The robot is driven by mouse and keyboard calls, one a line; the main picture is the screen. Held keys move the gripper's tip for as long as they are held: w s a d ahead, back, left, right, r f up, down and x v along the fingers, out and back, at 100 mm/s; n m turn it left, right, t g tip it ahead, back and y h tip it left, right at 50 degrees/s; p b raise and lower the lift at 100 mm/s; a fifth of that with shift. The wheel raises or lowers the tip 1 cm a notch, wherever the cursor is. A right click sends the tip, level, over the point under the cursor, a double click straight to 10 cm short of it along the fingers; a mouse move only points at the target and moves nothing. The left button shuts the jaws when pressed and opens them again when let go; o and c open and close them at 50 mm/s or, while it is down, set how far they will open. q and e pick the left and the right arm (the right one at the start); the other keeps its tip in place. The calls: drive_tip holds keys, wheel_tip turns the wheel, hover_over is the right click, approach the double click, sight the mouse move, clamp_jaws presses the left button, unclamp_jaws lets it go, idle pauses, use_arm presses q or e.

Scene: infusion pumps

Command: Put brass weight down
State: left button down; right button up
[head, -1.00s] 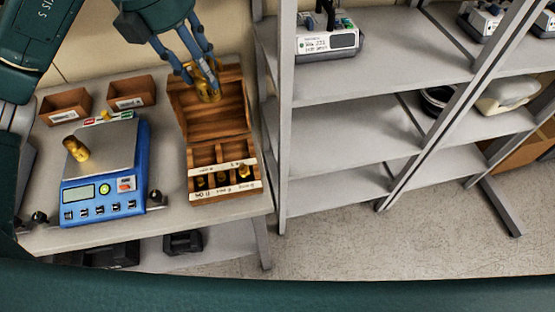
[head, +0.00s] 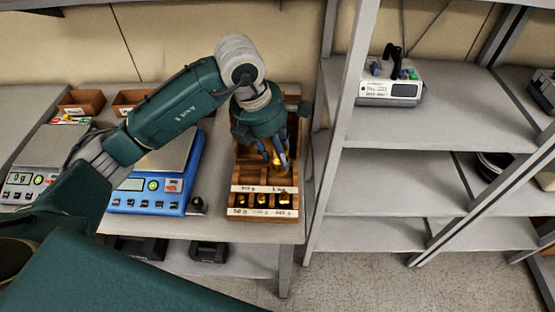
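My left gripper (head: 279,163) reaches in from the left over the wooden weight box (head: 291,211). Its fingers are closed around a brass weight (head: 281,158), which is at the back part of the box. Whether the weight touches the compartment floor cannot be told. Several smaller brass weights sit in the labelled front row of the box. The blue scale (head: 146,204) stands left of the box, its pan partly hidden by my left arm. No weight shows on the visible part of the pan. My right gripper is out of view.
A second scale (head: 28,186) stands at the left. Two small brown bins (head: 82,102) are at the back of the table. A grey shelf rack (head: 425,185) with an infusion pump (head: 390,92) stands close to the right of the box.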

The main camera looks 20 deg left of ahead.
sight(278, 163)
use_arm(q)
drive_tip(key=shift+s+a+p+x, duration=0.1)
drive_tip(key=shift+a+p+x, duration=0.05)
drive_tip(key=shift+x, duration=0.6)
drive_tip(key=shift+s+a+p+x, duration=0.1)
drive_tip(key=shift+p+x, duration=0.05)
drive_tip(key=shift+x, duration=0.55)
drive_tip(key=shift+s+a+p+x, duration=0.1)
drive_tip(key=shift+a+p+x, duration=0.05)
drive_tip(key=shift+x, duration=0.6)
drive_tip(key=shift+f, duration=0.1)
drive_tip(key=c, duration=1.5)
unclamp_jaws()
drive_tip(key=shift+f, duration=0.25)
drive_tip(key=shift+c, duration=0.2)
drive_tip(key=o, duration=0.4)
drive_tip(key=shift+s, duration=0.1)
drive_tip(key=shift+o, duration=0.2)
drive_tip(key=shift+r, duration=0.2)
drive_tip(key=b+v, duration=0.2)
drive_tip(key=v, duration=1)
drive_tip(key=shift+s, duration=0.1)
